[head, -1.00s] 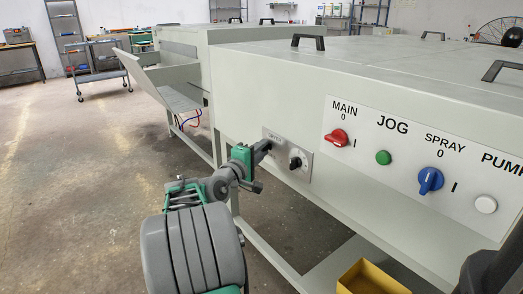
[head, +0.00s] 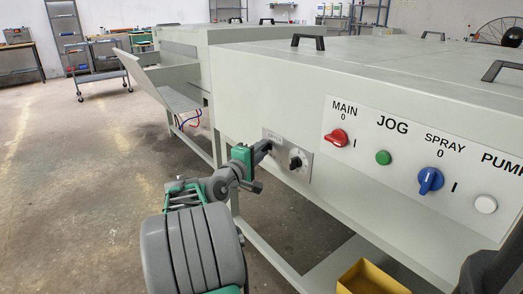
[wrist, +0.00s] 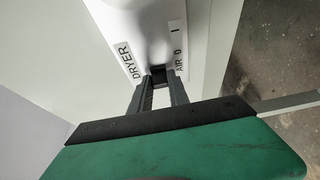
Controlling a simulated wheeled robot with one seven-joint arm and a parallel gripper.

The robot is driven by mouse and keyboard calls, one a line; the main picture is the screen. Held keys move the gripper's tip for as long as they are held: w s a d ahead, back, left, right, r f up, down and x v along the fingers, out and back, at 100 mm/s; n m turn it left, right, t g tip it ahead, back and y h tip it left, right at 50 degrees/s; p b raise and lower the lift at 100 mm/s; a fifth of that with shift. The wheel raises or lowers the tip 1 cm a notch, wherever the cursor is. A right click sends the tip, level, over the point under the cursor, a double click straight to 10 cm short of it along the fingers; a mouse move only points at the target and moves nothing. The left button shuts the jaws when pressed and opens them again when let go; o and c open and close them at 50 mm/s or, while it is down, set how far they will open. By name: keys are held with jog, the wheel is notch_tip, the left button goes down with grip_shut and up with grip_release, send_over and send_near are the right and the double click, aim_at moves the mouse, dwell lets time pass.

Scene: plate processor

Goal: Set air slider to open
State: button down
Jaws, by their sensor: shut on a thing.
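My gripper (head: 267,146) is at the small dryer panel (head: 303,148) on the machine's front in the head view. In the wrist view my gripper (wrist: 159,80) has its fingertips close together on a small dark knob, the air slider (wrist: 158,70). The slider sits beside the "AIR 0 I" label, with the "DRYER" label to the left. The fingers cover much of the slider, so its exact setting is hard to tell. In the head view the arm and gripper hide it.
A black rotary knob (head: 295,163) is just right of my gripper. The main panel, further right, has a red switch (head: 337,137), a green button (head: 383,158) and a blue switch (head: 430,180). A yellow bin (head: 372,278) is below. Open floor lies left.

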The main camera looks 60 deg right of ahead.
aim_at(279, 151)
jog(key=shift+s+a+r, duration=0.1)
jog(key=shift+s+a, duration=0.05)
jog(key=shift+s, duration=0.1)
jog(key=s+p, duration=0.1)
jog(key=s+a, duration=0.1)
jog(key=s+a+p, duration=0.1)
jog(key=shift+s+p, duration=0.3)
jog(key=shift+s, duration=0.1)
jog(key=shift+s+f, duration=0.2)
jog(key=shift+s, duration=0.05)
jog(key=c, duration=1.2)
grip_release()
jog(key=shift+a+r, duration=0.1)
jog(key=shift+c, duration=0.2)
